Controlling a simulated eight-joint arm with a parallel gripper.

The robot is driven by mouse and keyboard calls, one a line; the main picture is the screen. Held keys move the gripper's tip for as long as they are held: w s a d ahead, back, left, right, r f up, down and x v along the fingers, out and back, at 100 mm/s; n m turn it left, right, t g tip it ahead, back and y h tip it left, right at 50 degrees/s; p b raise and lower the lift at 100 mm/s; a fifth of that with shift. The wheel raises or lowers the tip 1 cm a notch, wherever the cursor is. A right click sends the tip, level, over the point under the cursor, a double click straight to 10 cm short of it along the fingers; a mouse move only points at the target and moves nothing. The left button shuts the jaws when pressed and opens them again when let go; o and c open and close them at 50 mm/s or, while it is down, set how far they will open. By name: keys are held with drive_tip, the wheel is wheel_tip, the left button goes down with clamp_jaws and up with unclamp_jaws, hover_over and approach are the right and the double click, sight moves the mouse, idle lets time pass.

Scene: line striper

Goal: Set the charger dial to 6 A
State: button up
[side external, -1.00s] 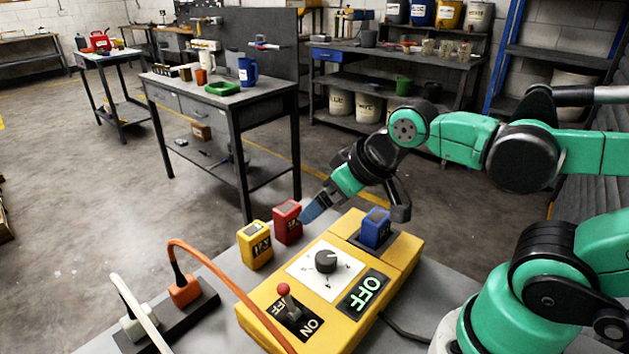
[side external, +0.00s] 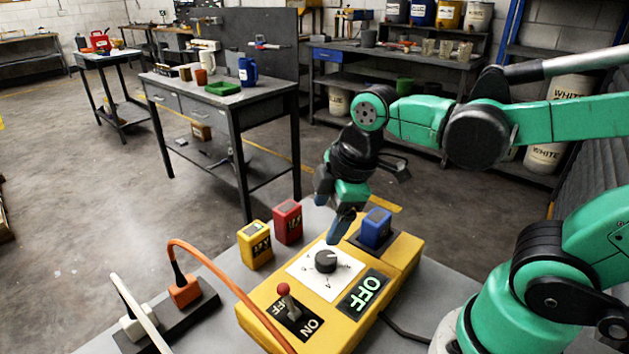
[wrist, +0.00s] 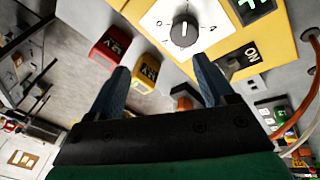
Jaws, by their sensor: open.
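The yellow charger (side external: 400,256) lies on the grey table. Its black dial (side external: 326,261) sits on a white plate (side external: 302,272) with small number marks. In the wrist view the dial (wrist: 184,30) is beyond and between my fingers; a 4 is readable on the plate, but I cannot tell for sure which number the pointer meets. My gripper (side external: 338,234) is open and empty, with blue fingers pointing down above the charger's back edge, just behind the dial and left of the blue battery. The wrist view shows the spread fingers (wrist: 160,75) apart from the dial.
A blue battery (side external: 376,228) sits in the charger's slot. Red (side external: 288,222) and yellow (side external: 255,245) batteries stand behind-left. An orange cable (side external: 225,275) arches over the charger's left side.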

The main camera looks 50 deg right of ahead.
sight(326, 257)
drive_tip(key=n, duration=0.2)
drive_tip(key=n+g, duration=0.1)
drive_tip(key=n, duration=0.1)
drive_tip(key=n+g, duration=0.1)
drive_tip(key=n, duration=0.1)
drive_tip(key=shift+s+a+f, duration=0.15)
drive_tip(key=shift+a+f, duration=0.2)
drive_tip(key=shift+a, duration=0.05)
drive_tip(key=n, duration=0.2)
drive_tip(key=n+g, duration=0.1)
drive_tip(key=n, duration=0.1)
drive_tip(key=shift+s+a+f, duration=0.2)
drive_tip(key=shift+n, duration=0.3)
drive_tip(key=shift+f, duration=2.8)
clamp_jaws()
